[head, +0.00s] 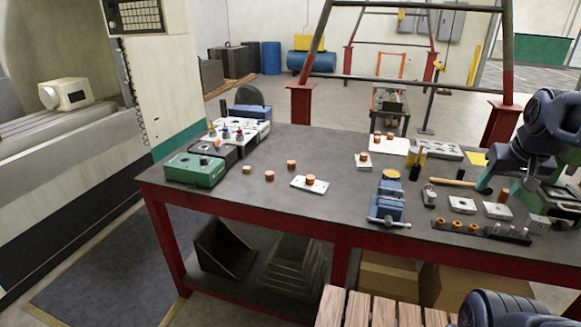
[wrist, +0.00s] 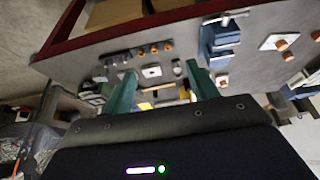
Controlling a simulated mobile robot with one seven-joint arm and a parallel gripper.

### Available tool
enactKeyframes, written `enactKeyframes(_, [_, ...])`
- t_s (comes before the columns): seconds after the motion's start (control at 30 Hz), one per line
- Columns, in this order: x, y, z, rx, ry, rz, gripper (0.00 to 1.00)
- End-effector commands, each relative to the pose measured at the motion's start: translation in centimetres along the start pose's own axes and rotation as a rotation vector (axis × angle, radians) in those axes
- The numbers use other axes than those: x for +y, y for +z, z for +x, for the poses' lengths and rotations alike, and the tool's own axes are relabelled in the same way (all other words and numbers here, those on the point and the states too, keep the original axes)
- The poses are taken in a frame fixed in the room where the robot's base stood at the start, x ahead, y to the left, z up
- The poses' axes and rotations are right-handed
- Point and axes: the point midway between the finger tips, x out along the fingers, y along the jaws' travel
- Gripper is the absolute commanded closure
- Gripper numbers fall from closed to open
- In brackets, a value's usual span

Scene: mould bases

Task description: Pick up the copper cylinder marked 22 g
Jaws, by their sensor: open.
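Several copper cylinders stand on the grey workbench (head: 330,215); no 22 g mark is readable on any. In the head view, two stand bare on the middle left, one rear (head: 292,164) and one front (head: 269,175). Another cylinder (head: 310,180) sits on a white plate, and one (head: 364,156) on a smaller plate behind. Several copper pieces (head: 456,223) line a dark rack at right. My gripper (wrist: 161,70) is open and empty, its teal fingers apart above the bench's right part.
A blue vise (head: 388,203) stands between the middle cylinders and the right-hand clutter. A green box (head: 195,170) and other devices occupy the left end. Light metal plates (head: 462,205) and a wooden-handled hammer (head: 452,182) lie at right. The bench's front middle is clear.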

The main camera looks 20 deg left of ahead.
Motion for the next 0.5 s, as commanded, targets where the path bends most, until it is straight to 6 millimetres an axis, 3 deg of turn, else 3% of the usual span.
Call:
enactKeyframes(0.33, [-0.1, -0.4, -0.1, -0.002, -0.001, -0.006, 0.39])
enactKeyframes(0.5, [-1.0, -3.5, -0.5, -0.015, -0.010, -0.048, 0.39])
